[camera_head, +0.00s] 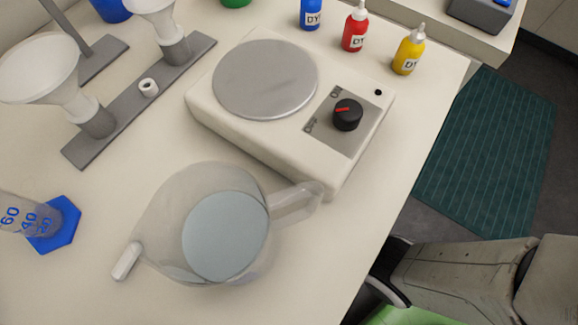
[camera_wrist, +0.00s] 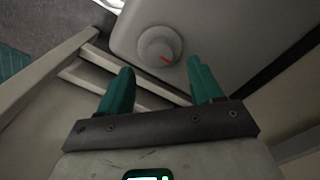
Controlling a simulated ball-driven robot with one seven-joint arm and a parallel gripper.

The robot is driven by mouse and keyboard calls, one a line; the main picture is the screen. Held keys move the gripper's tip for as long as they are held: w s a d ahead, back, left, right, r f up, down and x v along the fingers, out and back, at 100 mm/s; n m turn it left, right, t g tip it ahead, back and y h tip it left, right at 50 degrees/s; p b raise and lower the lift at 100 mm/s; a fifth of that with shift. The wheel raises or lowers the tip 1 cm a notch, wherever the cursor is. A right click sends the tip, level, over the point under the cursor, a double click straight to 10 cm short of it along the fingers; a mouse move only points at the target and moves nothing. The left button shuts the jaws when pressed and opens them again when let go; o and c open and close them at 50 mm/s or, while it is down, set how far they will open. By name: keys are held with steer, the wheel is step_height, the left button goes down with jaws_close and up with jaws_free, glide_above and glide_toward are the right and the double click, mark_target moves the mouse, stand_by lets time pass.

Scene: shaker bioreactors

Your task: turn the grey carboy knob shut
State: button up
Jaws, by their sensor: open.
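A round grey knob (camera_wrist: 159,46) with a red mark shows in the wrist view, on the face of a large grey body (camera_wrist: 220,30). I cannot tell from this view whether that body is the carboy. The red mark points to the lower right. My gripper (camera_wrist: 160,68) is open, with its two green fingers apart and nothing between them. The knob lies ahead of the fingertips, roughly centred between them, and appears not to be touched. The grey knob does not show in the head view, and my fingertips are not seen there.
A pale table (camera_head: 335,245) holds a hotplate (camera_head: 215,105) with a black knob (camera_head: 347,114), a clear jug (camera_head: 165,215), and red (camera_head: 355,30) and yellow (camera_head: 408,52) bottles. A pale rail frame (camera_wrist: 85,80) lies left of my fingers. A green mat (camera_head: 490,150) covers the floor.

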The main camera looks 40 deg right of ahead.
step_height(320, 180, up, 6)
steer(key=p, duration=0.1)
steer(key=shift+p, duration=0.35)
stand_by(0.3)
steer(key=shift+s, duration=0.1)
